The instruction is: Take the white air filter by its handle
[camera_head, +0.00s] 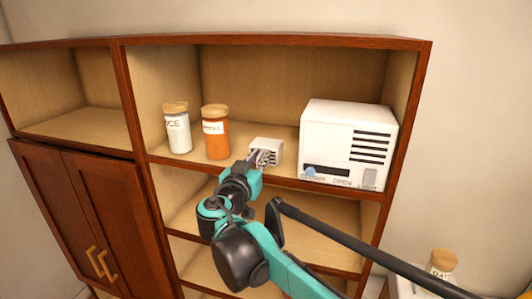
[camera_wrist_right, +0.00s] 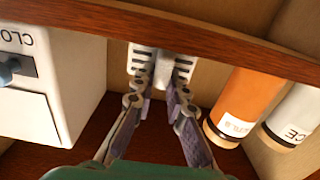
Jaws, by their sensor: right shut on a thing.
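The small white air filter (camera_head: 266,150) stands on the top shelf, between the orange jar and a large white box. Its slotted front also shows in the right wrist view (camera_wrist_right: 160,62). My right gripper (camera_head: 262,158) is at the filter's front. In the wrist view its two fingers (camera_wrist_right: 163,84) reach the slotted face and are shut on the handle, which the fingertips largely hide. The filter appears to rest on the shelf still; I cannot tell whether it is lifted. My left gripper is not in view.
The large white box (camera_head: 347,142) with dark slots and a blue knob stands close on the right. An orange jar (camera_head: 216,135) and a white jar (camera_head: 178,132) stand to the left. The wooden shelf edge (camera_head: 330,191) runs below the gripper. Another jar (camera_head: 441,264) stands low at right.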

